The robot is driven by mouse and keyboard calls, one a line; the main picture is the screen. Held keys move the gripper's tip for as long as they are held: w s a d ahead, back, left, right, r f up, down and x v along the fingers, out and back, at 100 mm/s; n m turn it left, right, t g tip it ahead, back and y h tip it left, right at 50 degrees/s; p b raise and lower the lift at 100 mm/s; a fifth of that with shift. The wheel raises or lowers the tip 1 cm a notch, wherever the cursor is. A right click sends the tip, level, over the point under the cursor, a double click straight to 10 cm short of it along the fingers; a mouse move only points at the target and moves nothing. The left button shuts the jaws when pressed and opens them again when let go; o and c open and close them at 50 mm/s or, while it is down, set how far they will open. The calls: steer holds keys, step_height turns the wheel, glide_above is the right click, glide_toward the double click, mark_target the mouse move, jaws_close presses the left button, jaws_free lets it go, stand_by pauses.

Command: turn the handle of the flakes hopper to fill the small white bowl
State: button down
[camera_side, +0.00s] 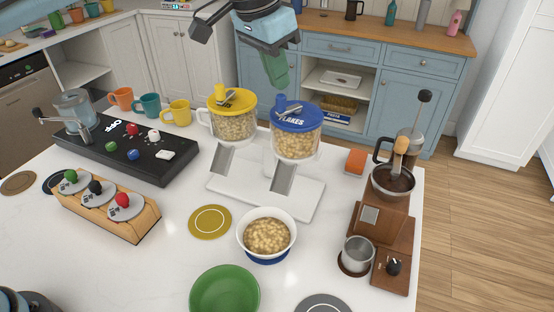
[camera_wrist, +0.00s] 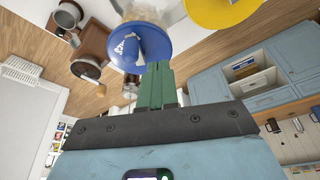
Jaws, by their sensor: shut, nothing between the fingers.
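The flakes hopper (camera_side: 297,146) has a clear body full of flakes and a blue lid (camera_side: 305,122) lettered "FLAKES". Its handle (camera_side: 280,103) stands up from the lid with a blue knob. The lid also shows in the wrist view (camera_wrist: 140,45), close beyond the fingertips. The small white bowl (camera_side: 242,240) stands upright below the hoppers' stand, partly on a blue disc (camera_side: 268,256), and holds a heap of pale golden pieces. My gripper (camera_side: 277,82) is shut and empty, above and behind the flakes hopper, apart from it in the side view. Its green fingers (camera_wrist: 157,78) are together.
A yellow-lidded hopper (camera_side: 233,126) stands left of the blue one on the same white stand (camera_side: 305,195). A coffee grinder (camera_side: 380,215) stands right. A green plate (camera_side: 225,292) and a mustard disc (camera_side: 210,222) lie in front. Mugs (camera_side: 149,106) stand at the back left.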

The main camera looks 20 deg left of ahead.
mark_target(277, 98)
stand_by(0.3)
steer(key=shift+f, duration=1.7)
steer(key=shift+s+d, duration=0.1)
steer(key=shift+s, duration=0.45)
steer(key=shift+s+d, duration=0.35)
steer(key=shift+s, duration=0.3)
steer(key=shift+w, duration=0.1)
steer(key=shift+w+a, duration=0.25)
steer(key=shift+a, duration=0.05)
